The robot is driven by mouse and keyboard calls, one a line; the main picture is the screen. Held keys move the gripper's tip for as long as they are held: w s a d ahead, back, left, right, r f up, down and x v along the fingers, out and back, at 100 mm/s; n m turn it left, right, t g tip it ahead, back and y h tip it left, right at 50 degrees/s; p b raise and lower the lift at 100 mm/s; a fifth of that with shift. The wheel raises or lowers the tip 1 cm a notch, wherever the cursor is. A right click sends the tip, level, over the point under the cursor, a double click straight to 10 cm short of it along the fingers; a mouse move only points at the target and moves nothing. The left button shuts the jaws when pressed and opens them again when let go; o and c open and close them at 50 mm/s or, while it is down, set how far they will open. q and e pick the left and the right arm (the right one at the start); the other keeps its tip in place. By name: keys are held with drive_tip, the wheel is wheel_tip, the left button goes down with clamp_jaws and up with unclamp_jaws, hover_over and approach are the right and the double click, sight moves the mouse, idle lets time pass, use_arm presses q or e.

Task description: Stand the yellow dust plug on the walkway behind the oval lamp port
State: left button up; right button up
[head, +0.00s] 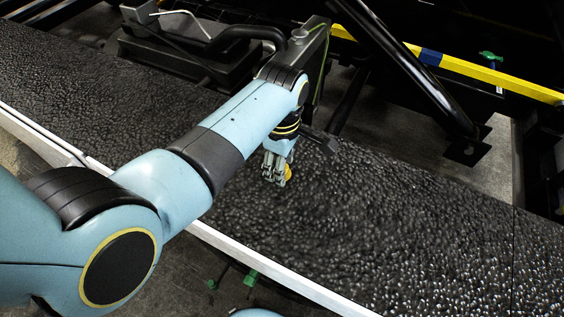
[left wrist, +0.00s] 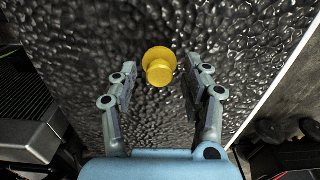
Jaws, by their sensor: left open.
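The yellow dust plug (left wrist: 160,66) is on the black pebbled surface (head: 370,220). In the left wrist view it shows a round face and a wider rim, between the open fingertips of my left gripper (left wrist: 161,69). I cannot tell how far below the fingertips it lies. In the head view the plug (head: 289,172) is partly hidden behind the fingers of my left gripper (head: 277,179), which points down. I cannot make out the oval lamp port, nor tell which surface is the walkway. My right gripper is not in view.
A white edge strip (head: 270,268) borders the pebbled surface in front. Dark machinery (head: 200,50) stands behind it. A thick black strut (head: 410,70) and a yellow rail (head: 480,72) cross the back right. The pebbled surface to the right is clear.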

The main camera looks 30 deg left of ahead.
use_arm(q)
wheel_tip(320, 180, up, 9)
drive_tip(key=p, duration=0.8)
drive_tip(key=shift+r, duration=0.15)
wheel_tip(320, 180, up, 2)
drive_tip(key=shift+r, duration=0.15)
